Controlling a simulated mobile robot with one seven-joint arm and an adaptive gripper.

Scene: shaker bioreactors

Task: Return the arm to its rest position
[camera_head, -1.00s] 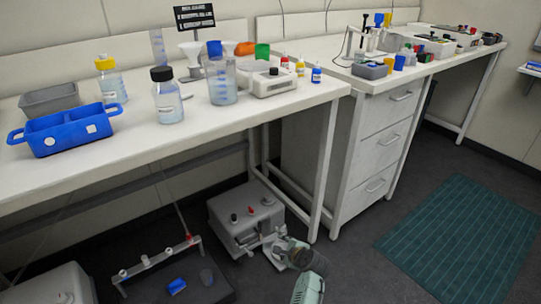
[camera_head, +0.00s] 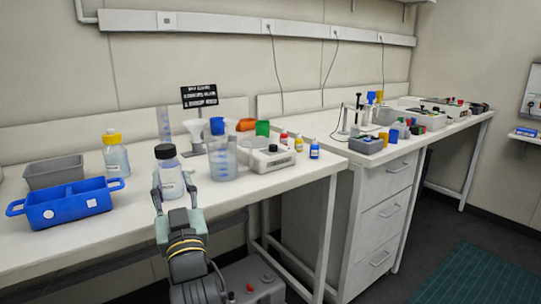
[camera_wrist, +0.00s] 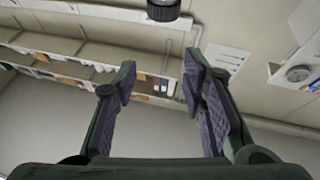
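My gripper (camera_head: 173,188) is raised in front of the bench, pointing upward in the head view. Its two fingers stand apart on either side of the lower part of a clear bottle with a black cap (camera_head: 168,170) in the picture. The bottle stands upright on the bench; the head view does not settle how far the fingers are from it. In the wrist view my gripper (camera_wrist: 160,85) is open, with nothing between the finger pads. Behind the pads are a wall and shelves (camera_wrist: 60,62).
A blue two-part tray (camera_head: 70,204), a grey bin (camera_head: 55,172) and a yellow-capped bottle (camera_head: 116,158) stand left on the bench (camera_head: 130,225). A beaker (camera_head: 223,158) and a white device (camera_head: 270,159) stand right. A drawer cabinet (camera_head: 383,205) is further right; the floor (camera_head: 410,255) there is open.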

